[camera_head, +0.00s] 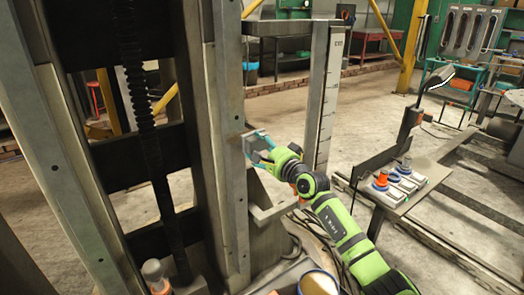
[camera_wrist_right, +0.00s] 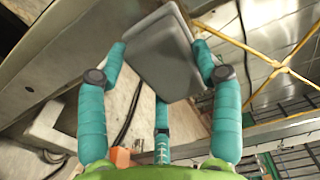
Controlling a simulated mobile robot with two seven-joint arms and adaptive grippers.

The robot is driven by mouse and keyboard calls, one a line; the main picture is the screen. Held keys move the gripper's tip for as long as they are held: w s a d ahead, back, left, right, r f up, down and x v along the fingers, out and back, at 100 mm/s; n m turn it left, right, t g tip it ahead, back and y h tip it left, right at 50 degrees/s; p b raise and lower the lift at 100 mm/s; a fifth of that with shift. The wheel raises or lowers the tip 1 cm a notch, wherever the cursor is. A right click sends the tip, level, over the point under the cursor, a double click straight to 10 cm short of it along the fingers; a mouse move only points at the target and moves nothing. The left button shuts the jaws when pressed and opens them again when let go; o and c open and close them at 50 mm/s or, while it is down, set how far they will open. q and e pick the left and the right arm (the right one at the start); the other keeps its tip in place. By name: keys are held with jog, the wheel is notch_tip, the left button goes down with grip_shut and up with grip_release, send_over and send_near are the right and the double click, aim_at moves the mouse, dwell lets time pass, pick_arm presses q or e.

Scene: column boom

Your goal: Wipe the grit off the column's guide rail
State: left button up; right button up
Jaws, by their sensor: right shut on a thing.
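The column's guide rail (camera_head: 232,215) is a tall, pale metal strip running up the column left of centre in the head view. My right gripper (camera_head: 262,150) is beside the rail at about mid-height. It is shut on a grey block, seen between its teal fingers in the right wrist view (camera_wrist_right: 160,55). In the head view the block (camera_head: 251,146) is at the rail's right edge; I cannot tell if it touches. No grit can be made out clearly on the rail. My left gripper is not in view.
A round tub (camera_head: 318,283) stands at the bottom, near my right arm. A metal post (camera_head: 322,95) rises right of the column. Open floor lies beyond.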

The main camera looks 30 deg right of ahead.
jog(key=shift+w, duration=0.25)
jog(key=shift+r, duration=0.1)
